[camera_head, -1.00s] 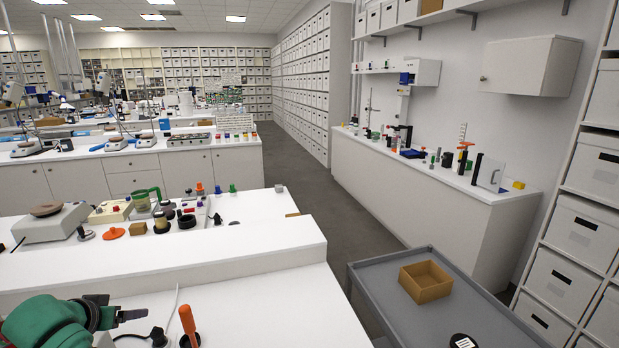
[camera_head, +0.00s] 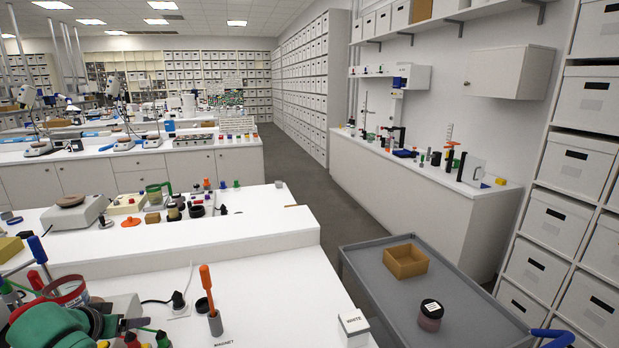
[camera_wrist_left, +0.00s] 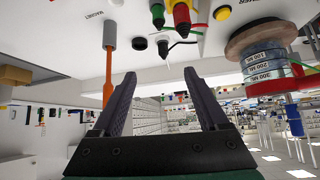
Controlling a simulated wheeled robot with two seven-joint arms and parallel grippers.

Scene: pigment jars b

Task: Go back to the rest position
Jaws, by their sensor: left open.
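My left gripper (camera_head: 132,323) is at the lower left of the head view, beyond my green wrist, low over the near white bench. In the left wrist view its two dark fingers (camera_wrist_left: 160,105) stand apart with nothing between them. The left wrist view appears upside down. A pigment jar (camera_head: 430,316) with a black, labelled lid stands on the grey trolley (camera_head: 375,290), far to the right of my left gripper. My right gripper does not show in either view.
An orange-handled tool (camera_head: 206,287) stands upright in a grey holder on the near bench, right of my left gripper. A box marked WHITE (camera_head: 353,328) is at the bench's right edge. An open tan box (camera_head: 405,262) sits on the trolley. A red-rimmed container (camera_head: 66,290) is beside my wrist.

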